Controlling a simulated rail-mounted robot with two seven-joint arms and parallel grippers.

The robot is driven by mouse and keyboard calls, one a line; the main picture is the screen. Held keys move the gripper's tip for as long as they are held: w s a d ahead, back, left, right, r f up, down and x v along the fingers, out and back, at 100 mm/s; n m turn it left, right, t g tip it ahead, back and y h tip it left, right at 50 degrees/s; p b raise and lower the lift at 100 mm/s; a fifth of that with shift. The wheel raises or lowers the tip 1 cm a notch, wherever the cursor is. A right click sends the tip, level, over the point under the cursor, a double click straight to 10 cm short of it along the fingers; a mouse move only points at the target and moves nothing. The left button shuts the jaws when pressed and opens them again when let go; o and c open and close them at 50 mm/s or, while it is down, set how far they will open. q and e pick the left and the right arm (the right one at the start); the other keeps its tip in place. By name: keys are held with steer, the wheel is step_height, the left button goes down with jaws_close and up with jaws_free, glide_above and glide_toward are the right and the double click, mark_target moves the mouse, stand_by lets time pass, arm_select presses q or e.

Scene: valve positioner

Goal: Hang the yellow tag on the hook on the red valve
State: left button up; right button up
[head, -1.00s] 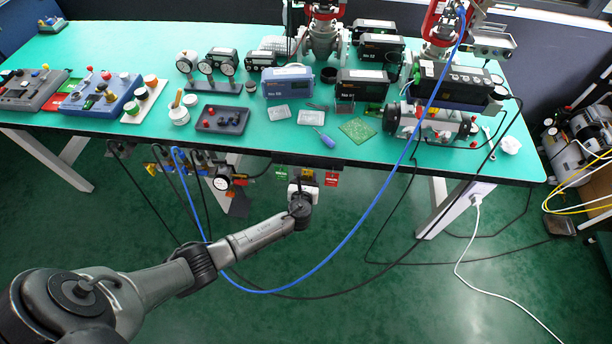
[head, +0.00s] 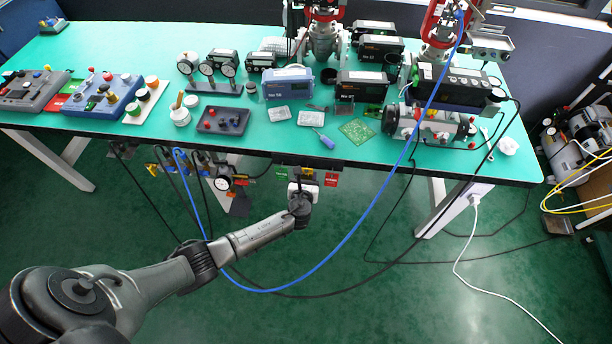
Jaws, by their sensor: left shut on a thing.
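The yellow tag (head: 308,173) shows small between a green tag (head: 281,172) and a red tag (head: 331,179) at a dark rack under the table's front edge. My left gripper (head: 301,187) is at the yellow tag, in front of the rack, and is shut on it; the fingers are small and partly hidden by my wrist. Valves with red parts stand at the back of the table: one at top centre (head: 324,35) and one at upper right (head: 440,30). The picture cuts off their tops. I cannot make out a hook on either. My right gripper is not in view.
A blue hose (head: 345,240) loops down in front of the table, right of my left arm. Black cables hang nearby. The floor in front is mostly clear.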

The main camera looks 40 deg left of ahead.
arm_select(q)
steer(key=shift+s+d, duration=0.1)
steer(key=shift+s, duration=0.05)
steer(key=shift+s+d+r+p, duration=0.1)
steer(key=shift+s+d+p, duration=0.35)
steer(key=shift+s, duration=0.2)
steer(key=shift+s+d+f+p, duration=0.1)
steer(key=shift+s+d+p, duration=0.3)
steer(key=shift+s, duration=0.3)
steer(key=shift+s+d+r+p, duration=0.1)
steer(key=shift+s+d+p, duration=0.35)
steer(key=shift+s, duration=0.2)
